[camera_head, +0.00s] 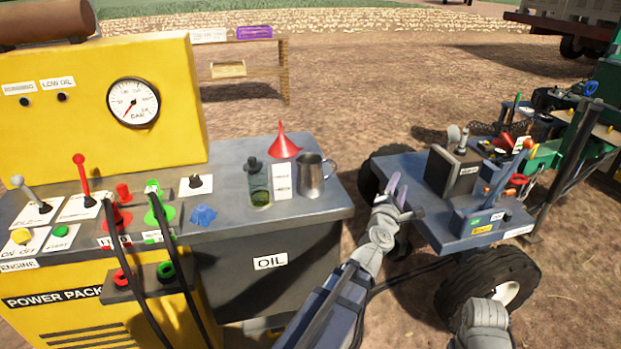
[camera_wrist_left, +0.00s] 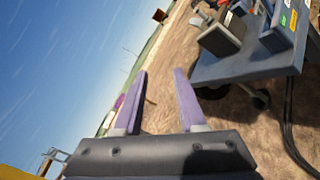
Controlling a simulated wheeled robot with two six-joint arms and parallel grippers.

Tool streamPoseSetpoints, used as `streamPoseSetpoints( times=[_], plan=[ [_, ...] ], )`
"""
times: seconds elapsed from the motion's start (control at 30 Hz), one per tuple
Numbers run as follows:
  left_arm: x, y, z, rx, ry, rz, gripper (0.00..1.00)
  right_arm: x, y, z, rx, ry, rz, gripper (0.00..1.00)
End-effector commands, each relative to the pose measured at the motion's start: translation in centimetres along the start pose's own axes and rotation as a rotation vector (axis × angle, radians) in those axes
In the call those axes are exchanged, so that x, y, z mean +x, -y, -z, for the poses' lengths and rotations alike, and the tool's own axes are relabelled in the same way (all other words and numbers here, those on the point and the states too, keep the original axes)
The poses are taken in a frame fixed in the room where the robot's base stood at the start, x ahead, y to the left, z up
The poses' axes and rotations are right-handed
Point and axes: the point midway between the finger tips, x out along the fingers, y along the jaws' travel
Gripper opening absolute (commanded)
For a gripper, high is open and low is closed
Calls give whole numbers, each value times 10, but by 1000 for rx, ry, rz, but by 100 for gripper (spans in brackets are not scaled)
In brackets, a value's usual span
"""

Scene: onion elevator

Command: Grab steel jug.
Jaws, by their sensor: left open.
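The steel jug (camera_head: 311,175) stands upright near the right end of the grey power pack top, its handle toward the right. My left gripper (camera_head: 398,190) is to the right of the jug, apart from it, over the gap between the power pack and the cart. Its two purple fingers are spread with nothing between them, as the left wrist view (camera_wrist_left: 160,100) also shows. The jug does not show in the left wrist view. Part of my other arm shows at the bottom right of the head view; its gripper is out of sight.
A red funnel (camera_head: 284,147) stands behind the jug, and a dark bottle-like fitting (camera_head: 258,185) is left of it. A wheeled cart (camera_head: 408,172) with boxes and tools is on the right. The yellow gauge panel (camera_head: 60,110) rises at the left.

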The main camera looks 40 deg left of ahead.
Motion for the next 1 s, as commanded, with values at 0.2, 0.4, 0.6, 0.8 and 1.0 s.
streamPoseSetpoints(
  times=[0.2, 0.4, 0.6, 0.8, 1.0],
  plan=[
    [-14, -65, 74, -541, -230, -365, 40, 0, 0, 0, 0, 0, 0, 50],
    [-33, -80, 112, -767, -335, -539, 40, 0, 0, 0, 0, 0, 0, 50],
    [-36, -82, 119, -803, -352, -569, 40, 0, 0, 0, 0, 0, 0, 50],
    [-21, -87, 127, -800, -352, -568, 40, 0, 0, 0, 0, 0, 0, 50],
    [-15, -91, 132, -799, -351, -566, 40, 0, 0, 0, 0, 0, 0, 50]
  ],
)
